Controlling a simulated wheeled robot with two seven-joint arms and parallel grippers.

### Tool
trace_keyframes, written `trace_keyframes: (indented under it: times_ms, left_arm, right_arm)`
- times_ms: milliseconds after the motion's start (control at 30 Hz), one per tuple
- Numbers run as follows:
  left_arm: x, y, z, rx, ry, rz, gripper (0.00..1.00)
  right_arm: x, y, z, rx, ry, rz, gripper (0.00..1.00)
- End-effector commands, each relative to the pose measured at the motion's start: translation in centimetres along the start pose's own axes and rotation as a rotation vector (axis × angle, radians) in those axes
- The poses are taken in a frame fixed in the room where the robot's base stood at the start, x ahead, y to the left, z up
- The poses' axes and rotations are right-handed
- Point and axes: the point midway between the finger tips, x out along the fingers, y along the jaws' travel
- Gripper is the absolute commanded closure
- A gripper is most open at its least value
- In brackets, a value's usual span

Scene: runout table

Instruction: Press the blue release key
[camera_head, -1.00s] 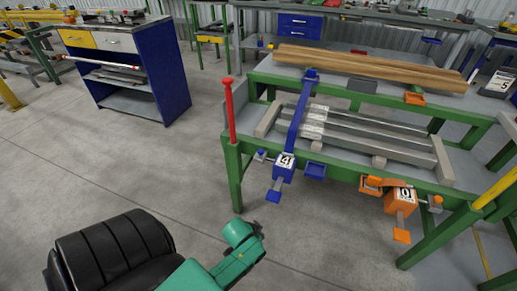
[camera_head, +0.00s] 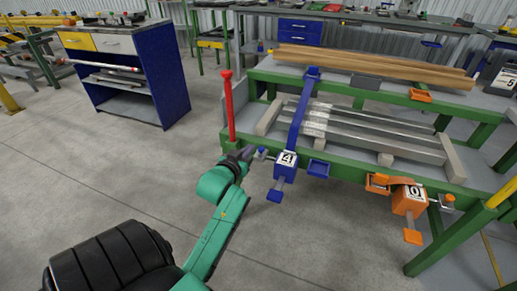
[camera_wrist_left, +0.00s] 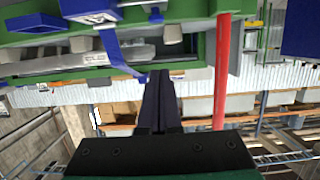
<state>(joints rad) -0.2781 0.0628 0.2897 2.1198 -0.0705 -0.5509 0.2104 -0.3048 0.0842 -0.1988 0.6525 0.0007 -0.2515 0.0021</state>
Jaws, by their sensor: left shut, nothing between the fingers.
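A blue box marked 4 (camera_head: 286,160) is fixed to the front of the green bench. A blue flat tab (camera_head: 276,195) hangs below it, and a small blue knob (camera_head: 262,152) on a rod sticks out at its left. I cannot tell for sure which part is the release key. My left gripper (camera_head: 248,153) is shut and empty, just left of the knob; whether they touch is unclear. In the left wrist view my closed dark fingers (camera_wrist_left: 160,78) show in the middle, with the blue box (camera_wrist_left: 90,8) at the upper left. My right gripper is out of view.
A red post (camera_head: 228,108) stands close left of my gripper. A blue band (camera_head: 300,105) rises from the box over grey bars. A blue tray (camera_head: 318,169) sits right of it, and an orange box marked 0 (camera_head: 410,200) farther right.

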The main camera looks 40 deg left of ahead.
Motion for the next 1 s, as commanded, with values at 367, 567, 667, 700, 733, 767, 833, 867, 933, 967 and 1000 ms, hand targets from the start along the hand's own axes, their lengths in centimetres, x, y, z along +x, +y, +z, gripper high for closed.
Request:
trace_keyframes:
  times_ms: [367, 567, 667, 700, 733, 767, 833, 867, 933, 967, 1000]
  left_arm:
    - [7.9, 0.0, 0.1, 0.000, 0.001, 0.000, 1.00]
    - [9.8, 0.1, 2.8, 0.000, -0.004, 0.001, 1.00]
    - [10.0, 0.0, 3.6, 0.001, -0.002, 0.001, 1.00]
    - [10.0, 0.0, 3.8, 0.001, -0.001, 0.001, 1.00]
    - [10.0, 0.0, 3.9, 0.001, -0.001, 0.001, 1.00]
    - [10.0, 0.0, 4.0, 0.001, -0.001, 0.001, 1.00]
    - [10.0, 0.0, 4.0, 0.001, -0.001, 0.001, 1.00]
    - [10.0, 0.0, 4.0, 0.001, -0.001, 0.001, 1.00]
    - [10.0, 0.0, 3.9, 0.001, -0.001, 0.001, 1.00]
    - [10.0, 0.0, 3.9, 0.001, -0.001, 0.001, 1.00]
    - [10.0, 0.0, 4.0, 0.001, -0.001, 0.001, 1.00]
  right_arm:
    - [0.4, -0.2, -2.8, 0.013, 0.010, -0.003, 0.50]
    - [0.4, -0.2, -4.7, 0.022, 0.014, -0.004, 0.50]
    - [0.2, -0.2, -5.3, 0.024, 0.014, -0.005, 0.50]
    - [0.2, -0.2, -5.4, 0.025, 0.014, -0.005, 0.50]
    - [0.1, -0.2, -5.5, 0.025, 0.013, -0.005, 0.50]
    - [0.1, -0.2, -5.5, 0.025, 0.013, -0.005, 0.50]
    - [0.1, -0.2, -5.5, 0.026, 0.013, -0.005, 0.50]
    - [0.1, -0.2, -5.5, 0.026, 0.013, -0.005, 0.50]
    - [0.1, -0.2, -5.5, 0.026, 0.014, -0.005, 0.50]
    - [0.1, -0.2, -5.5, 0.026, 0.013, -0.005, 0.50]
    - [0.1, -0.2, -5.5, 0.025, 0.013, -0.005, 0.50]
